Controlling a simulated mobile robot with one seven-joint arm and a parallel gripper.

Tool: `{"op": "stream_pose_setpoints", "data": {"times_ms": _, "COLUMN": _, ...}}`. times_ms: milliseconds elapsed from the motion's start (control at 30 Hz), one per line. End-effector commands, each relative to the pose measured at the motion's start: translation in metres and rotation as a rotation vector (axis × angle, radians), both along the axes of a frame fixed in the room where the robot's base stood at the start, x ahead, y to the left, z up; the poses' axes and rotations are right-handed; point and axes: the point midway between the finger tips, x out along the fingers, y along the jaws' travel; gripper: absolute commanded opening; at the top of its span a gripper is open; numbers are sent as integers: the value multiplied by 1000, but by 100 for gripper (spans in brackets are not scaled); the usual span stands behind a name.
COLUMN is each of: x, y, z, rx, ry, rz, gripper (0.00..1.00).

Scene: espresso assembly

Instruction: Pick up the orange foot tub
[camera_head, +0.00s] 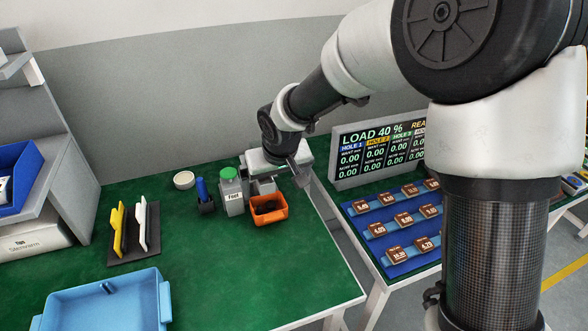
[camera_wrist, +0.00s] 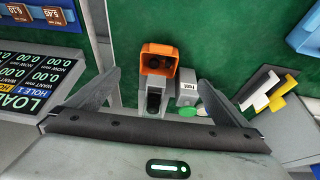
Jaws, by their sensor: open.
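The orange foot tub (camera_head: 268,208) is a small open box on the green table, with dark pieces inside. In the wrist view the orange foot tub (camera_wrist: 158,60) lies ahead of my gripper, roughly centred between the fingers, with a grey block directly on its near side. My gripper (camera_head: 298,170) is above the table, behind the tub in the head view. In the wrist view my gripper (camera_wrist: 158,95) has its two fingers wide apart with nothing held. The tub is apart from both fingers. How high the fingertips are above it is hard to tell.
A bottle with a green cap (camera_head: 231,190) stands left of the tub, beside a dark holder with a blue item (camera_head: 203,196). A white dish (camera_head: 184,180), a stand with yellow and white pieces (camera_head: 134,232) and a blue tray (camera_head: 105,300) lie farther left. A display (camera_head: 378,152) stands right.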

Motion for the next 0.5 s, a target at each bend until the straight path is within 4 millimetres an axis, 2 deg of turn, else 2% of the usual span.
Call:
{"op": "stream_pose_setpoints", "data": {"times_ms": 167, "x": 5, "y": 12, "z": -24, "rx": 9, "ry": 8, "rz": 11, "gripper": 100}}
{"op": "stream_pose_setpoints", "data": {"times_ms": 500, "x": 30, "y": 23, "z": -92, "rx": 8, "ry": 8, "rz": 11, "gripper": 100}}
